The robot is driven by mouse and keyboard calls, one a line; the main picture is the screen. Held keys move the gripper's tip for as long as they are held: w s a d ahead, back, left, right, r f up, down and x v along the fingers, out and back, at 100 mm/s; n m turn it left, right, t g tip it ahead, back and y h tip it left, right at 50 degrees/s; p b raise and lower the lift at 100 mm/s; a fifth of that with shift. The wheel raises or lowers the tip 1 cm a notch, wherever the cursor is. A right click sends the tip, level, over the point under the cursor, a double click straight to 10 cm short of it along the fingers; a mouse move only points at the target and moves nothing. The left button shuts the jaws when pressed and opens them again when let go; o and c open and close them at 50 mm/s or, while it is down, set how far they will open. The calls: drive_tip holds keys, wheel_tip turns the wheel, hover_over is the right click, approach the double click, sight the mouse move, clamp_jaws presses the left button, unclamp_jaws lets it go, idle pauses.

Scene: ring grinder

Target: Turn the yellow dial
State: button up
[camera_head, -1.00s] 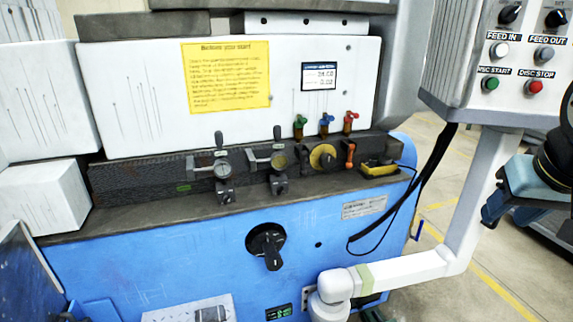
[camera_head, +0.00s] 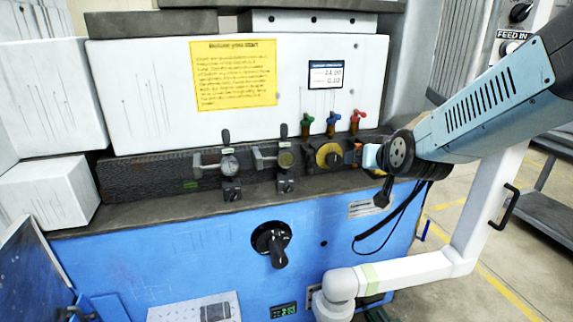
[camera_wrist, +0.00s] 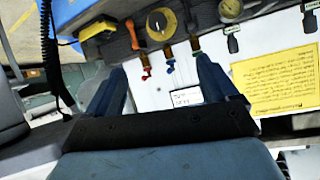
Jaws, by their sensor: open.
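The yellow dial (camera_head: 328,157) sits on the dark panel of the blue machine, below the green, blue and red valves. It also shows in the wrist view (camera_wrist: 161,24), upside down, beyond the fingertips and a little above the gap between them. My gripper (camera_wrist: 162,72) is open and empty, its two fingers spread wide. In the head view my arm comes in from the right and its end is just right of the dial, by the orange lever. The fingertips are mostly hidden there behind the wrist.
The red valve (camera_head: 355,120), blue valve (camera_head: 333,123) and green valve (camera_head: 306,124) stand above the dial. An orange lever (camera_head: 351,152) is close to its right. Two gauges (camera_head: 229,165) are on the left. A black knob (camera_head: 271,240) is on the blue front below.

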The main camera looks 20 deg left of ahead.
drive_tip(key=w+a+f+t+y, duration=0.2)
drive_tip(key=a+f, duration=0.3)
drive_tip(key=a, duration=0.5)
drive_tip(key=t+y, duration=0.1)
drive_tip(key=t, duration=0.2)
approach(285, 161)
drive_tip(key=shift+m, duration=0.3)
drive_tip(key=x, duration=0.8)
drive_tip(key=shift+w+d, duration=0.2)
drive_tip(key=shift+c, duration=0.5)
drive_tip(key=c, duration=0.9)
drive_tip(key=shift+s+a, duration=0.1)
drive_tip(key=shift+a, duration=0.2)
drive_tip(key=shift+c, duration=0.4)
drive_tip(key=shift+d, duration=0.15)
